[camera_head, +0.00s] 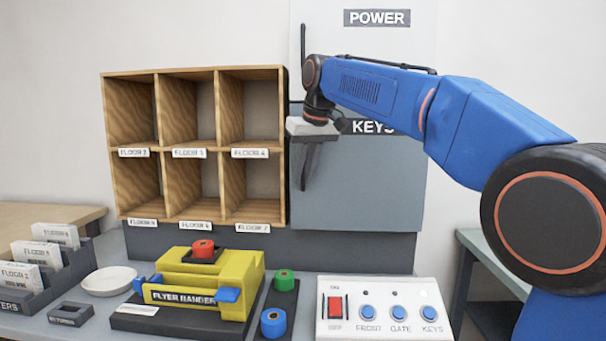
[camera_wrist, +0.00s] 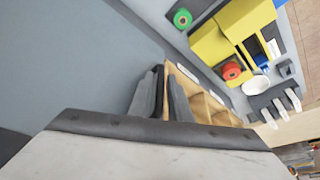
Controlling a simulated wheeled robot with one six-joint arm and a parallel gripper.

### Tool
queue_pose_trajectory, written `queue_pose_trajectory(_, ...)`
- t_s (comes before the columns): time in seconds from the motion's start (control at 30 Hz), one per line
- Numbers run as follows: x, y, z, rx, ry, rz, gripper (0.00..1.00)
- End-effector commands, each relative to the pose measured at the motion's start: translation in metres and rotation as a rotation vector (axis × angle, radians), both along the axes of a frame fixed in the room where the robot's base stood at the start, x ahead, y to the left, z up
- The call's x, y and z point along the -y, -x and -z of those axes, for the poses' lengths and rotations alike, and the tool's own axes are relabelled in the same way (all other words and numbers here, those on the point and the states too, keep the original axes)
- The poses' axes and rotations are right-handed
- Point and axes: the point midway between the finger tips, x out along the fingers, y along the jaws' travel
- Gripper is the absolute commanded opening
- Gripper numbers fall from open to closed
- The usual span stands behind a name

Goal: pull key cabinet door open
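The key cabinet door (camera_head: 375,190) is a flat grey panel under the KEYS label (camera_head: 369,127), and it looks closed. In the wrist view the grey panel (camera_wrist: 80,60) fills the upper left. My gripper (camera_head: 308,185) points down at the door's left edge, beside the wooden shelf. In the wrist view its two grey fingers (camera_wrist: 158,95) are close together, with a dark upright strip between them. This strip may be the door's handle; I cannot tell whether the fingers press on it. The head view hides the handle behind my gripper.
The wooden shelf (camera_head: 157,113) stands directly left of the door. The upper POWER cabinet (camera_head: 375,50) has a dark vertical handle (camera_head: 303,45). Below are a yellow flyer bander (camera_head: 240,290), green and blue spools, and a button panel (camera_head: 380,295).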

Motion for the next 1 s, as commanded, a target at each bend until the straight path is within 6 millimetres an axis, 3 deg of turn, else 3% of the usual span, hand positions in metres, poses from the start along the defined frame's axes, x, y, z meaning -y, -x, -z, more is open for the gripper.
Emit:
queue_pose_trajectory(0.37,-0.001,-0.001,0.004,0.000,0.000,0.000,0.17)
queue_pose_trajectory(0.43,-0.001,-0.001,0.004,0.000,0.000,0.000,0.00)
queue_pose_trajectory(0.7,-0.001,0.000,0.004,0.000,0.000,-0.003,0.00)
queue_pose_trajectory(0.87,0.000,0.010,0.004,0.000,0.000,-0.030,0.00)
queue_pose_trajectory(1.0,0.004,0.029,0.004,0.000,0.000,-0.084,0.00)
